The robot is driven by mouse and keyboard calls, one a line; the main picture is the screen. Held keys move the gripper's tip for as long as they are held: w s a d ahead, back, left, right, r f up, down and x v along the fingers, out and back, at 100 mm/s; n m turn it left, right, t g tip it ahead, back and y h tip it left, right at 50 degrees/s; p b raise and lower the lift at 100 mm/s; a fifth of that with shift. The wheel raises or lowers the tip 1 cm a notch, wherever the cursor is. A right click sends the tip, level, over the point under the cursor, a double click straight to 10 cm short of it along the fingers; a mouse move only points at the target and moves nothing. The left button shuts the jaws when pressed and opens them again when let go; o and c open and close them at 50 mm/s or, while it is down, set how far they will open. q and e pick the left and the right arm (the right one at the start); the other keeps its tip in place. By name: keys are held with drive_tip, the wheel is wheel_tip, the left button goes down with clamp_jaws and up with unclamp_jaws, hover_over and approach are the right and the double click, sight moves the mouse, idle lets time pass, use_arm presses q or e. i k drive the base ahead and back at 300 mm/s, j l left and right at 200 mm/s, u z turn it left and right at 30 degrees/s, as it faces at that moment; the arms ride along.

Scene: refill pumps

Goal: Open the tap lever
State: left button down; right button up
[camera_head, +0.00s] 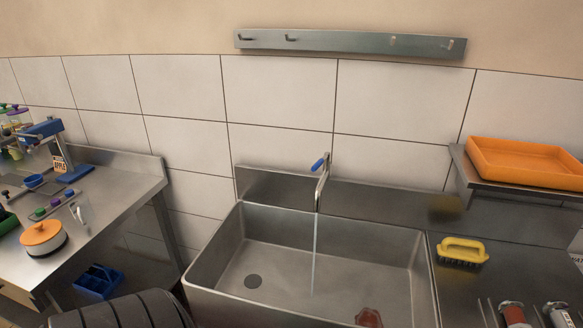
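The tap (322,185) stands at the back edge of the steel sink (208,262), against the tiled wall. Its lever has a blue end (318,164) that is tilted up and to the left. A thin pale stream of water (314,255) falls from the spout into the basin. Neither of my grippers shows in the head view, and nothing touches the lever.
A reddish-brown object (369,317) is at the sink's front edge, partly cut off. A yellow brush (462,250) lies right of the sink. An orange tray (525,163) sits on the right shelf. A steel table (115,195) stands left.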

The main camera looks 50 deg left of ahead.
sight(326, 159)
drive_tip(key=k+j, duration=0.1)
drive_tip(key=j, duration=0.35)
drive_tip(key=k+j, duration=0.1)
drive_tip(key=j, duration=0.35)
drive_tip(key=k+j, duration=0.1)
drive_tip(key=j, duration=0.35)
drive_tip(key=u, duration=0.05)
